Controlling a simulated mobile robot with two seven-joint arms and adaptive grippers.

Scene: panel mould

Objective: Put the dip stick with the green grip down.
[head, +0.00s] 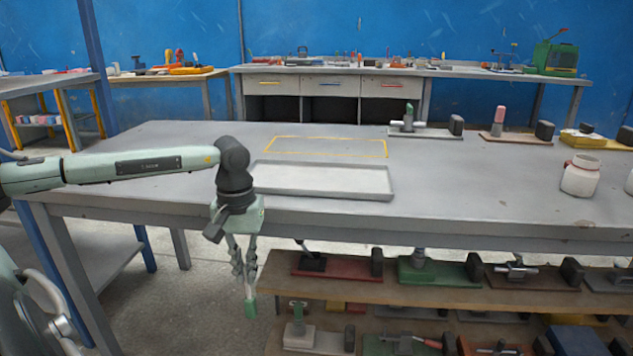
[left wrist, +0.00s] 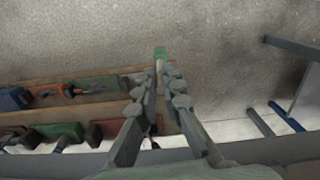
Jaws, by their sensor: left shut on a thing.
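My left gripper (head: 243,264) points down in front of the near edge of the table, with its fingers below the table top. It is shut on the dip stick, whose green grip (head: 250,307) shows just beyond the fingertips. In the left wrist view the green grip (left wrist: 160,52) also shows past the fingertips (left wrist: 160,78). The rest of the stick is mostly hidden by the fingers. My right gripper is in neither view.
A shallow grey tray (head: 388,196) lies on the table (head: 190,160), with a yellow outlined rectangle (head: 327,154) behind it. A white jar (head: 581,176) stands at the right. Shelves (head: 410,304) under the table hold several mounted tools. The table's left part is clear.

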